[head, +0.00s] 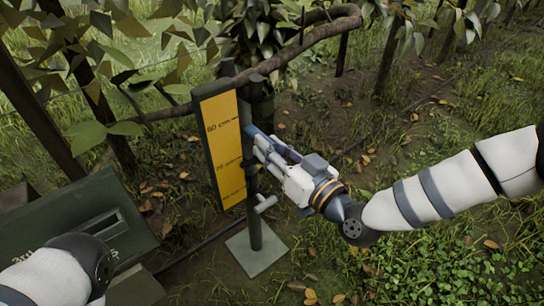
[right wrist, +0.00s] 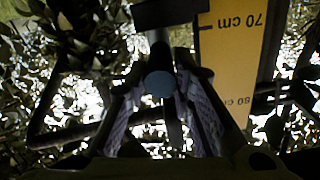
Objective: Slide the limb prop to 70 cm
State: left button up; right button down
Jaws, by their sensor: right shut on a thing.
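The limb prop stands on a square base plate (head: 257,247) with a dark upright post (head: 254,222). A yellow scale board (head: 218,140) marked 80 cm near its top faces me beside the post. My right gripper (head: 262,148) is at the post, right of the board, shut on a part of the prop that its fingers mostly hide. In the right wrist view, a round blue-grey end (right wrist: 160,83) shows between the fingers, beside the yellow scale (right wrist: 232,60) with 70 cm near the top. A grey handle (head: 265,203) juts from the lower post. My left gripper is out of view.
A brown limb (head: 310,38) crosses above the prop, with leafy branches around it. A dark green box (head: 95,215) with a slot and lettering stands at the left. Grass and fallen leaves cover the ground. A thin dark line runs across it behind the prop.

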notch_tip(320, 180, up, 3)
jog(key=shift+a+f+p, duration=0.1)
jog(key=shift+f+p, duration=0.05)
jog(key=shift+p, duration=0.3)
jog(key=shift+f, duration=0.2)
jog(key=c, duration=1.4)
grip_release()
jog(key=shift+f, duration=0.1)
